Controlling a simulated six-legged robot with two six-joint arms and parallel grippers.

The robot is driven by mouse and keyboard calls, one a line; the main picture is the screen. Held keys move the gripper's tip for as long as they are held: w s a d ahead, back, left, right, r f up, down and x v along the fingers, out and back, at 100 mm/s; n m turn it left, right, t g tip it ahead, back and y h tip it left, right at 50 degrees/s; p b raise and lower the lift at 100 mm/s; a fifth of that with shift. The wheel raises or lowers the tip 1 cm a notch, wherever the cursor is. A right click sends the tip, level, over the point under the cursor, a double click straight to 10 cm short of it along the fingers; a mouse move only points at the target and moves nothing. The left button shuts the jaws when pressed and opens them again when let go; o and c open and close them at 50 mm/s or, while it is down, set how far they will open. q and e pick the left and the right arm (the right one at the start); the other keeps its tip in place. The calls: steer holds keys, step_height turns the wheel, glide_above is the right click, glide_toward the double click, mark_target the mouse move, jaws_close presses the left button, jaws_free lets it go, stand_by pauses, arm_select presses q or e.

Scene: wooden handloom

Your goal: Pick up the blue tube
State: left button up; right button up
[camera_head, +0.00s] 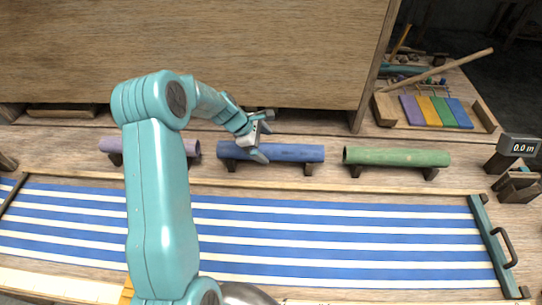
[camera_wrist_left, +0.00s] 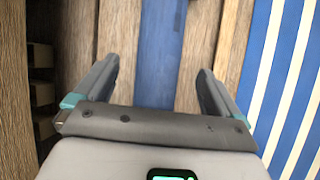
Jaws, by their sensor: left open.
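The blue tube (camera_head: 290,153) rests on small dark supports on the wooden shelf, between a purple tube (camera_head: 178,147) and a green tube (camera_head: 397,157). My left gripper (camera_head: 262,140) is at the left part of the blue tube in the head view and covers a little of it. In the left wrist view the blue tube (camera_wrist_left: 160,50) runs between the two spread fingers of the left gripper (camera_wrist_left: 158,88). The jaws are open and hold nothing. I cannot tell the exact height of the fingers over the tube. My right gripper is not in view.
A large wooden panel (camera_head: 200,50) stands behind the tubes. Blue and white striped cloth (camera_head: 330,240) lies in front, with a teal bar (camera_head: 492,243) at its right. A wooden tray (camera_head: 484,113) with coloured pieces and a small display (camera_head: 521,147) are at the right.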

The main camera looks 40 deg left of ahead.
mark_target(266, 147)
arm_select(q)
steer(key=shift+s, duration=0.2)
steer(key=shift+f, duration=0.3)
steer(key=b+x, duration=0.1)
steer(key=x, duration=0.2)
steer(key=b+x, duration=0.1)
steer(key=x, duration=0.1)
steer(key=shift+w+a+r+b, duration=0.1)
steer(key=shift+w+a+b, duration=0.15)
steer(key=shift+b, duration=0.1)
steer(key=shift+s, duration=0.15)
steer(key=shift+d, duration=0.1)
steer(key=c, duration=1.3)
steer(key=shift+c, duration=0.2)
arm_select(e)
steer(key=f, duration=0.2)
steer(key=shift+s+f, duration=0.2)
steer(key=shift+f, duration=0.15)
